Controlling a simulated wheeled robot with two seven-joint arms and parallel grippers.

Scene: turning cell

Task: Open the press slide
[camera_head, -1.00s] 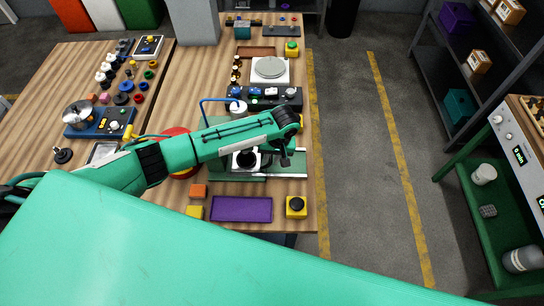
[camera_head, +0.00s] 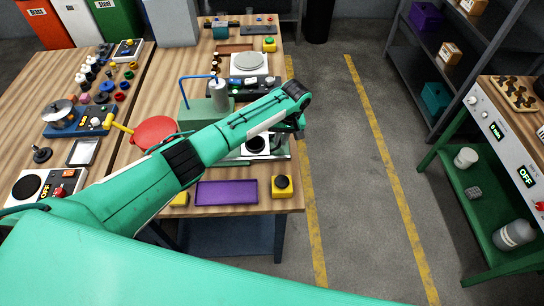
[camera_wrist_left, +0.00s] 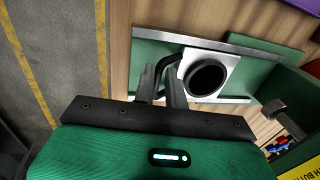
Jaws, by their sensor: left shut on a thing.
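The press (camera_head: 207,107) is a green block with a blue bar and a grey cylinder, partly hidden behind my left arm. Its slide is a white plate (camera_head: 257,139) with a dark round recess, set on a green base with metal rails. In the left wrist view the slide (camera_wrist_left: 222,62) lies between the rails, out from under the press body. My left gripper (camera_wrist_left: 163,80) is shut on the black slide handle (camera_wrist_left: 172,67) at the plate's outer side. In the head view my left gripper (camera_head: 287,140) is at the table's right edge. My right gripper is not in view.
A purple tray (camera_head: 226,193) and a yellow button box (camera_head: 282,186) stand at the table's front edge. A red round thing (camera_head: 155,131) lies left of the press. A grey scale (camera_head: 249,62) stands behind. The floor aisle to the right is clear.

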